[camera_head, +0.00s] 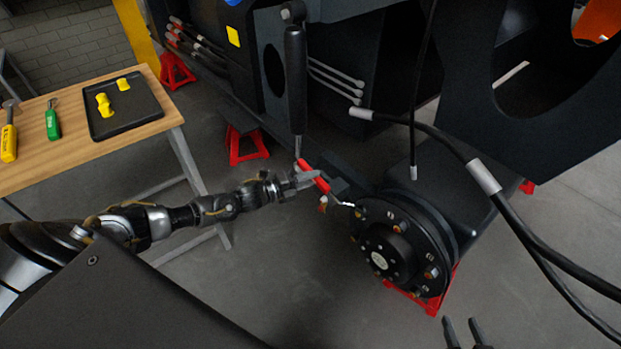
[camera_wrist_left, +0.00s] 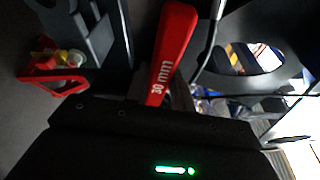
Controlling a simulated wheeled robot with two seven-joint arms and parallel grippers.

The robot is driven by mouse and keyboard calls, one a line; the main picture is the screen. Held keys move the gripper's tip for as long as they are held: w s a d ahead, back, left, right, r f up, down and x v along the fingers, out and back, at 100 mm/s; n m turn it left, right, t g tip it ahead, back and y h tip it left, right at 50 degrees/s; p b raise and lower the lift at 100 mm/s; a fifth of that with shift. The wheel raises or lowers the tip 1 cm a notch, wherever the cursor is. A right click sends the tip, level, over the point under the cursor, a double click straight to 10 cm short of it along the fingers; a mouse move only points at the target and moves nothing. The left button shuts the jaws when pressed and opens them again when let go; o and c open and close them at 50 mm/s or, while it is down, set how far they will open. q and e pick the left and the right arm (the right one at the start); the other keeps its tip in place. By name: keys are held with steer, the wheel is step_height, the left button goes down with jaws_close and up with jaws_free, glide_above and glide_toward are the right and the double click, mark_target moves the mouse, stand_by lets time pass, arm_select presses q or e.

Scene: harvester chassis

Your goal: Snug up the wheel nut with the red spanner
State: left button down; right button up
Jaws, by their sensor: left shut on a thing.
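The red spanner (camera_head: 318,179) is in my left gripper (camera_head: 308,181), in front of the chassis. Its silver end reaches right to the upper left rim of the black wheel hub (camera_head: 388,250); I cannot tell whether it touches a nut. In the left wrist view the red handle (camera_wrist_left: 174,52), marked 30 mm, rises from between the fingers. Several nuts (camera_head: 429,272) sit around the hub's face, some of them orange. My right gripper (camera_head: 466,333) shows only its two fingertips at the bottom edge, apart, with nothing between them.
A wooden table (camera_head: 85,143) at the left holds a black tray (camera_head: 135,118) with yellow pieces, a green-handled tool (camera_head: 52,122) and a yellow-handled tool (camera_head: 9,140). Black hoses (camera_head: 455,150) hang right of the hub. A red stand (camera_head: 245,146) is under the chassis.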

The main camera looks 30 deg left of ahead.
arm_select(q)
steer(key=shift+s+a+p, duration=0.35)
steer(key=shift+s, duration=0.5)
steer(key=shift+s+a+p, duration=0.3)
steer(key=shift+s+p, duration=0.05)
steer(key=shift+s, duration=0.45)
steer(key=s+a+p, duration=0.3)
steer(key=s, duration=0.4)
steer(key=shift+s, duration=0.2)
steer(key=shift+d+r, duration=0.15)
stand_by(0.5)
